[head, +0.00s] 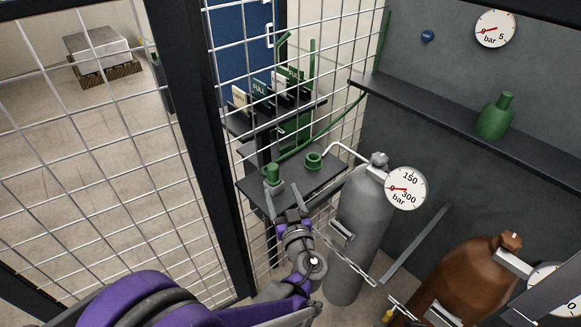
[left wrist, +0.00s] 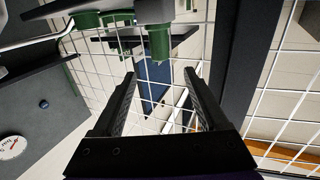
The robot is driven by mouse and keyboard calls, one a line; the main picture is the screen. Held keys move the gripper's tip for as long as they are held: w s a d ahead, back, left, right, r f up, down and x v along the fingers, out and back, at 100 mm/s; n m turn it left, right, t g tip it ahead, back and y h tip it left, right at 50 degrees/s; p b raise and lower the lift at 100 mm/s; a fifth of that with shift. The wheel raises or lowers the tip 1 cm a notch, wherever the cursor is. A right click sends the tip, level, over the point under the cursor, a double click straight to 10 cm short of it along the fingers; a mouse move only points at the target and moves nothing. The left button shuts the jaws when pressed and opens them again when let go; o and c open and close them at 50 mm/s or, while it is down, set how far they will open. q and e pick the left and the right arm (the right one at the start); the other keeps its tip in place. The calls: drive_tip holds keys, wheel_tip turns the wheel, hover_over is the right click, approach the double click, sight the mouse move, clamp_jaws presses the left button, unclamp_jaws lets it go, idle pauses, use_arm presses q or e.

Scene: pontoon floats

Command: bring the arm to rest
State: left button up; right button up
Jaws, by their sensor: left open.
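My left gripper (head: 285,194) is open at the end of my purple and grey arm, in front of the small dark shelf. A small green fitting (head: 272,174) stands on the shelf plate (head: 310,184), just beyond the left fingertip. A green ring-shaped fitting (head: 313,160) stands further right on it. In the left wrist view the open fingers (left wrist: 159,76) have nothing between them that I can see gripped. A green cylindrical part (left wrist: 160,45) shows beyond the fingertips; I cannot tell the gap. My right gripper is not in view.
A grey gas cylinder (head: 357,225) with a gauge (head: 405,188) stands right of my gripper. A brown cylinder (head: 470,278) is further right. Wire mesh (head: 100,170) and a dark post (head: 205,130) stand left. A wall shelf (head: 440,122) holds a green bottle (head: 494,118).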

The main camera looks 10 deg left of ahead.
use_arm(q)
drive_tip(key=s+a+f+m+g+h, duration=0.1)
drive_tip(key=s+a+f+g, duration=0.2)
drive_tip(key=s+a+g, duration=0.6)
drive_tip(key=s+d+f+m+g+h, duration=0.1)
drive_tip(key=s+d+m+h, duration=0.1)
drive_tip(key=s, duration=0.6)
drive_tip(key=s+d+f+m+h+p, duration=0.1)
drive_tip(key=s+h, duration=0.3)
drive_tip(key=s, duration=0.5)
drive_tip(key=shift+d+f+m+g+h, duration=0.4)
drive_tip(key=shift+d+f+m, duration=0.05)
drive_tip(key=shift+f+m, duration=0.15)
